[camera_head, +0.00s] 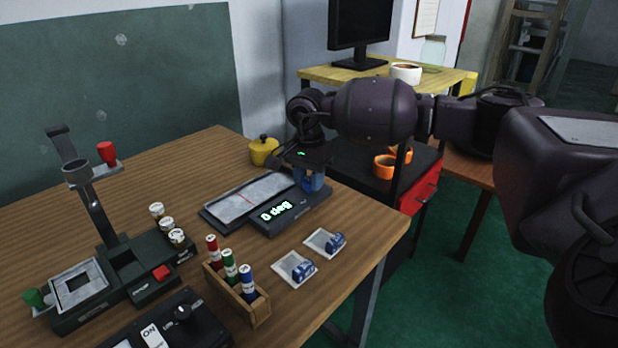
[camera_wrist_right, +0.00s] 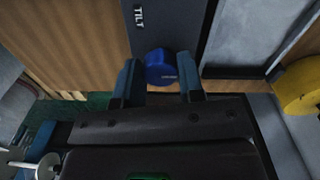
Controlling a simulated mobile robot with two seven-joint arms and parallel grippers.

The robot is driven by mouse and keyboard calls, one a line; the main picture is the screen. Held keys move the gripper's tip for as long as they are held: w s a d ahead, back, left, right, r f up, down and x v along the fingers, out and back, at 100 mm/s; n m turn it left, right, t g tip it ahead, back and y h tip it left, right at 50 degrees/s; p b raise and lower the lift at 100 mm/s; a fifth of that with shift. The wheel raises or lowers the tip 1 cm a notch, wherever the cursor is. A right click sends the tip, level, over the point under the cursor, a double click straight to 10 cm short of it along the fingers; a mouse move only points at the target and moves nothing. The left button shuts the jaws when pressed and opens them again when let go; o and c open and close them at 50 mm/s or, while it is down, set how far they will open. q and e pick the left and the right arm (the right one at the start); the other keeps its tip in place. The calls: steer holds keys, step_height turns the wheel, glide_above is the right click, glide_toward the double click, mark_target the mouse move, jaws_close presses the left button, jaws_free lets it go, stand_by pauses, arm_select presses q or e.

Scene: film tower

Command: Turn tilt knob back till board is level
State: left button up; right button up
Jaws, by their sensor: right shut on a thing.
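The tilt knob (camera_wrist_right: 160,67) is a blue round knob beside the "TILT" label (camera_wrist_right: 139,16) in the right wrist view. My right gripper (camera_wrist_right: 160,78) has a finger on each side of the knob and is shut on it. In the head view this gripper (camera_head: 312,182) is at the right end of the device and largely hides the knob. My left gripper is not in view.
A yellow pot (camera_head: 263,150) stands behind the device. Two white trays with blue items (camera_head: 295,268) and a wooden rack (camera_head: 237,295) of coloured tubes are in front. An enlarger-like stand (camera_head: 95,200) is at the left. A black cart with orange cups (camera_head: 385,166) stands beyond the table edge.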

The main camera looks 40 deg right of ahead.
mark_target(308, 180)
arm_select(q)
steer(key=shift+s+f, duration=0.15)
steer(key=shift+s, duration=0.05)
arm_select(e)
steer(key=o, duration=0.9)
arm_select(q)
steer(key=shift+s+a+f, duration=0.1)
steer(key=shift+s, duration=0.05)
arm_select(e)
steer(key=shift+r, duration=0.25)
step_height(308, 180, up, 6)
steer(key=shift+f+p, duration=0.15)
steer(key=shift+p, duration=0.55)
arm_select(q)
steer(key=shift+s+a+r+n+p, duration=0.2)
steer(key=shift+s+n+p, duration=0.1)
steer(key=shift+p, duration=0.1)
arm_select(e)
steer(key=shift+w+a+r, duration=0.1)
steer(key=shift+r, duration=2.2)
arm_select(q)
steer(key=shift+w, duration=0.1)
